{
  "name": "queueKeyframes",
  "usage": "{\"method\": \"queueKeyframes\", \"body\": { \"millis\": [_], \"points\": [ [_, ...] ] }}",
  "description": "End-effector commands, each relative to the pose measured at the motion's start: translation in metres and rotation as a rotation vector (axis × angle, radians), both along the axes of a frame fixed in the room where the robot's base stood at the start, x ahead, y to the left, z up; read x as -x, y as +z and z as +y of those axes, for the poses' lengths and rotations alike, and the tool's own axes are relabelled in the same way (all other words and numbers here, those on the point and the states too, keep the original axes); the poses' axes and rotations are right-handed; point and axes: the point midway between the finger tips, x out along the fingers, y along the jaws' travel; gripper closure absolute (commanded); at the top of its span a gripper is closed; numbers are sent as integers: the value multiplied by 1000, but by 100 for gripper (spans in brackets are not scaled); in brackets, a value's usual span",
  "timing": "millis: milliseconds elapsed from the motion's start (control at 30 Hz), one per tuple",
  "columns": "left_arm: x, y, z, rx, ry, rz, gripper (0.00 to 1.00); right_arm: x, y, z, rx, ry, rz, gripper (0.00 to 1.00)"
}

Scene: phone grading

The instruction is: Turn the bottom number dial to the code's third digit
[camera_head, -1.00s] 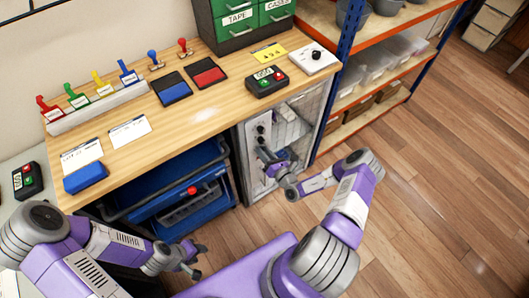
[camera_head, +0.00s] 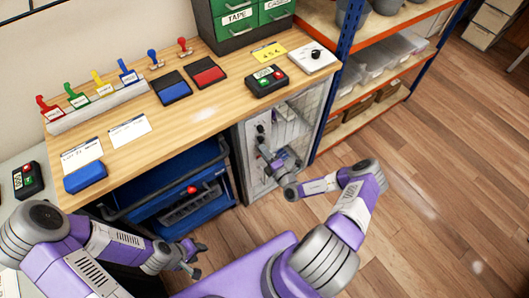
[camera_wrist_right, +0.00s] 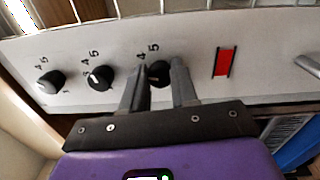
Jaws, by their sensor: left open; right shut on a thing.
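The bottom number dial (camera_wrist_right: 158,76) is a black round knob on a pale panel (camera_wrist_right: 195,65), with the digits 4 and 5 showing beside it. My right gripper (camera_wrist_right: 160,66) is shut on this dial, one finger on each side; the fingers hide part of its face and scale. In the head view, my right gripper (camera_head: 268,157) is at the cabinet's front, below two other dials. In the wrist view those are the middle dial (camera_wrist_right: 100,78) and the top dial (camera_wrist_right: 51,82). A yellow card (camera_head: 269,53) carries small figures too blurred to read surely. My left gripper (camera_head: 197,261) is open and empty.
A red rectangular piece (camera_wrist_right: 223,62) is on the panel near the bottom dial. The cabinet's wire-fronted door (camera_head: 292,125) is beside the dials. A blue crate (camera_head: 180,190) is under the bench (camera_head: 205,112). Open floor lies to the right.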

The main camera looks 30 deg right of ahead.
Motion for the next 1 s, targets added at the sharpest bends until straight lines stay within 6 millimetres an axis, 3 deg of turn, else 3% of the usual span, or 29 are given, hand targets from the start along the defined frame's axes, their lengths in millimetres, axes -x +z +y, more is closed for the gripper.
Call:
{"method": "queueKeyframes", "body": {
  "millis": [500, 1000],
  "points": [
    [0, -3, 0, 0, 0, 0, 57, 0, -2, 2, -369, 3, 32, 100],
    [0, -4, 0, 0, 0, 0, 57, 0, -1, 2, -455, 4, 38, 100]
  ]
}}
